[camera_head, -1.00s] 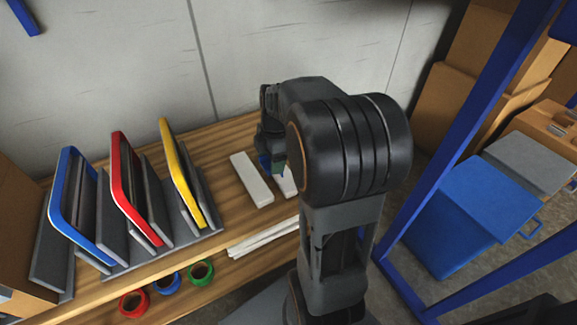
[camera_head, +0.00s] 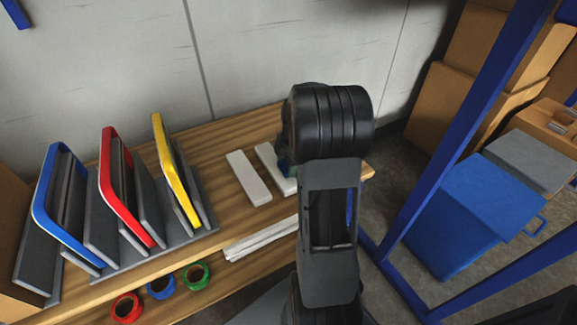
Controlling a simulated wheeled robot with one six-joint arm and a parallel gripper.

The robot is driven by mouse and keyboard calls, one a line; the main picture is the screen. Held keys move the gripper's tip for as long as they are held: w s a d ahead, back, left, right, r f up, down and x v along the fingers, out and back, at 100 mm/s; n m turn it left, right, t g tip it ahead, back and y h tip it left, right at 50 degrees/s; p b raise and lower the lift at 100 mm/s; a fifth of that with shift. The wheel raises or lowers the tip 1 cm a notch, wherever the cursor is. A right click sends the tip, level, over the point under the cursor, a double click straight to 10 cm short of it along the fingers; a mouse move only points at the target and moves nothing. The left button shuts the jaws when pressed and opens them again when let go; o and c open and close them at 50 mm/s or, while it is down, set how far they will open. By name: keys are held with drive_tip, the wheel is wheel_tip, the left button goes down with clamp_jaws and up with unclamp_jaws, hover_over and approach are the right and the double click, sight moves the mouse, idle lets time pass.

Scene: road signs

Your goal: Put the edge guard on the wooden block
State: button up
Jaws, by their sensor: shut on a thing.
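Two white bars lie side by side on the wooden table, the left one (camera_head: 249,177) in plain view and the right one (camera_head: 268,158) partly covered by my arm. My gripper (camera_head: 287,168) is down at the right bar and mostly hidden behind my arm. Only a small dark and green-blue bit of it shows there. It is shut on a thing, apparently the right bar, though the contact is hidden. Neither bar can be told for certain as the edge guard or the wooden block.
A grey rack (camera_head: 150,251) with blue, red and yellow framed panels stands on the left. Red (camera_head: 117,309), blue (camera_head: 152,287) and green (camera_head: 186,277) rings sit along the front. Long white strips (camera_head: 262,238) lie near the table edge. A blue post (camera_head: 460,130) rises right of my arm.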

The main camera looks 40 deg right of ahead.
drive_tip(key=shift+f, duration=0.3)
drive_tip(key=shift+f, duration=0.15)
drive_tip(key=o, duration=0.9)
